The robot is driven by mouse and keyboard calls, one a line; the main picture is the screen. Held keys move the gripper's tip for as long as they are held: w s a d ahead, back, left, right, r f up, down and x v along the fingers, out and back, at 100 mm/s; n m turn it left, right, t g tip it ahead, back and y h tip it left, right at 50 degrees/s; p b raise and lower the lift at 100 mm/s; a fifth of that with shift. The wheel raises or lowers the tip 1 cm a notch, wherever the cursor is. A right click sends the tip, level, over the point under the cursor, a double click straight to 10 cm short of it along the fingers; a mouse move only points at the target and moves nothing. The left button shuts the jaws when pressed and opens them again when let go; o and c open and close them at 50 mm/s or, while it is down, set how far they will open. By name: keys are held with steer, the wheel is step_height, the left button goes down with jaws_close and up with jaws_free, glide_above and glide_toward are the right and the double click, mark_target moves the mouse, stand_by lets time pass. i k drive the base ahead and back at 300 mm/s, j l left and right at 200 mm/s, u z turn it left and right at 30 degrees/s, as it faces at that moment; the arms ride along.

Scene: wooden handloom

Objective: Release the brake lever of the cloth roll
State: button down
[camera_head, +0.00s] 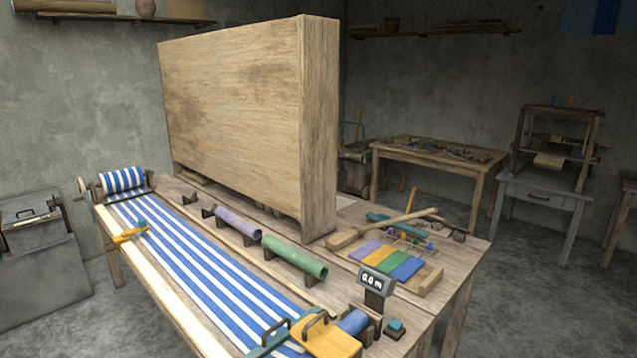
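A cloth roll (123,180) with blue and white stripes sits at the far left end of the wooden table. Striped cloth (190,255) runs flat from it towards the near right. A small lever-like part with a pale wooden knob (81,185) stands at the left end of the roll; it is too small to tell surely whether this is the brake lever or how it is set. A shorter blue roll (353,322) lies at the near end. My gripper is not in view.
A tall wooden panel (235,110) stands along the table behind the cloth. Purple (238,223) and green (295,257) tubes lie on brackets. A display (373,282) appears to read 0.0 m. Floor at left is partly clear.

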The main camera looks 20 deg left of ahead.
mark_target(90, 207)
steer(key=k, duration=0.6)
steer(key=u, duration=1.25)
steer(key=i+j+u, duration=0.45)
steer(key=u, duration=0.15)
steer(key=i+j, duration=0.2)
steer(key=i, duration=0.35)
steer(key=i+j, duration=0.25)
steer(key=i, duration=0.25)
steer(key=i+j, duration=0.2)
steer(key=i, duration=0.35)
steer(key=i+j, duration=0.25)
steer(key=i, duration=0.25)
steer(key=i+j, duration=0.2)
steer(key=i, duration=0.35)
steer(key=i+j, duration=0.2)
steer(key=i, duration=0.3)
steer(key=i+j, duration=0.25)
steer(key=i, duration=0.3)
steer(key=i+j+z, duration=0.1)
steer(key=i, duration=0.4)
steer(key=j, duration=0.1)
